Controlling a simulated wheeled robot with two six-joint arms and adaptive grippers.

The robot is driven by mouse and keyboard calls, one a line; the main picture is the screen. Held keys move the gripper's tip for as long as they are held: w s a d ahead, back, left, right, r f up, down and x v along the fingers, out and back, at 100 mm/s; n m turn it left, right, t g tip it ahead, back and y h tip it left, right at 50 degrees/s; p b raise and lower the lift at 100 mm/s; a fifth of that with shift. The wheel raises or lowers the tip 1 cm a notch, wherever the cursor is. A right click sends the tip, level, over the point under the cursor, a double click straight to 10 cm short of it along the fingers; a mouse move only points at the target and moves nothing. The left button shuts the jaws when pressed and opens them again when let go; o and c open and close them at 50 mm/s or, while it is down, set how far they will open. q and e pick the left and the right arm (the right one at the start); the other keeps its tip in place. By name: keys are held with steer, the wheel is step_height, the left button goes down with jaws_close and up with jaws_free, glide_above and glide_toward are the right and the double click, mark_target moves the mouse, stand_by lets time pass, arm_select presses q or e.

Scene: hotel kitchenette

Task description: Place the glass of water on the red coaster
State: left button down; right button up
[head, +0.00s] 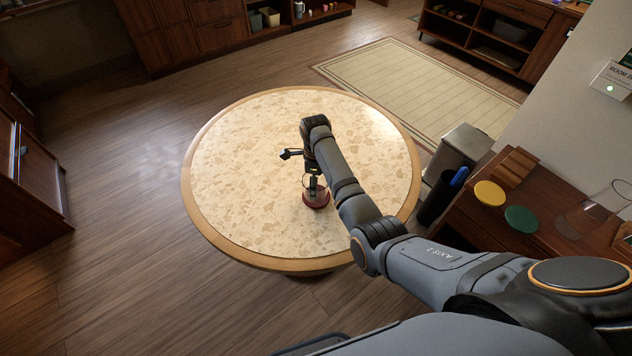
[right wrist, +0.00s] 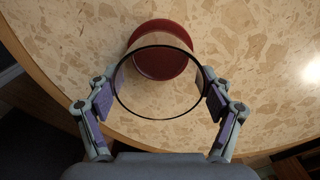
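The red coaster (head: 318,204) lies on the round table, front of its middle. It also shows in the right wrist view (right wrist: 160,25). The clear glass (right wrist: 160,116) is upright between the fingers of my right gripper (right wrist: 160,90), with a pad against each side. In the head view the glass is faint, right over the coaster, partly hidden by my right gripper (head: 313,186). I cannot tell whether its base touches the coaster. The water level is not clear. My left gripper is out of view.
The round stone-topped table (head: 245,150) is otherwise bare. On the wooden counter at right are a yellow coaster (head: 490,193), a green coaster (head: 521,219) and a glass pitcher (head: 585,218). A metal bin (head: 460,150) stands between table and counter.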

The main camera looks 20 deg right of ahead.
steer(key=shift+o, duration=1.4)
steer(key=shift+d, duration=0.15)
step_height(320, 180, up, 12)
steer(key=shift+r, duration=0.2)
steer(key=shift+s+f, duration=0.1)
